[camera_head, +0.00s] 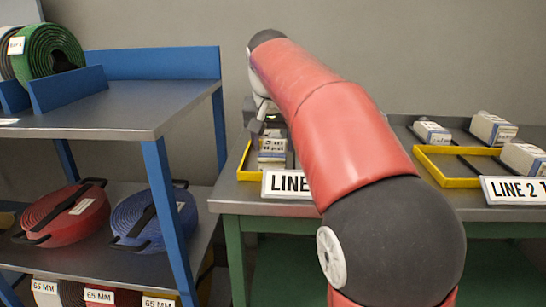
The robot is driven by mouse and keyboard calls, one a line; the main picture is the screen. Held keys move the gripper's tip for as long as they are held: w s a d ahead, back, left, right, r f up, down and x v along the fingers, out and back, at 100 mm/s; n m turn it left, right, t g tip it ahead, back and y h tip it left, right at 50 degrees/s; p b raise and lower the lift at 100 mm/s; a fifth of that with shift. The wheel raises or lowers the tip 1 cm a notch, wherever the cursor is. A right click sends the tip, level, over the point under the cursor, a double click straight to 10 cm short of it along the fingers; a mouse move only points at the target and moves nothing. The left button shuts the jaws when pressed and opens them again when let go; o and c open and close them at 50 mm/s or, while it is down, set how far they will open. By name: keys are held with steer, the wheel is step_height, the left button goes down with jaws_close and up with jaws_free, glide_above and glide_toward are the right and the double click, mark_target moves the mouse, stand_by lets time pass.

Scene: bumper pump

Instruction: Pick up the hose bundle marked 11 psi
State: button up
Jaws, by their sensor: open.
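A small whitish box-like item (272,151) with blurred dark print on its near face stands in the yellow-edged tray (243,158) on the green-legged table. Its lower print may read 11 psi, but it is too small to be sure. My gripper (259,121) is just above and behind this item, at the far left end of the table. My red arm hides much of the tray and part of the gripper. The jaws are open, and I see nothing held in them.
A LINE sign (287,184) stands at the tray's front. Right of my arm are another yellow tray (433,171), more pale boxes (493,128) and a LINE 2 sign (515,190). A blue-framed shelf (170,215) at left holds a green coil (48,48) and red and blue hose rolls.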

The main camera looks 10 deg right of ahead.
steer(key=x, duration=0.2)
steer(key=shift+w+f, duration=0.15)
steer(key=shift+f, duration=0.05)
steer(key=c, duration=0.9)
steer(key=shift+o, duration=0.2)
steer(key=shift+r, duration=0.15)
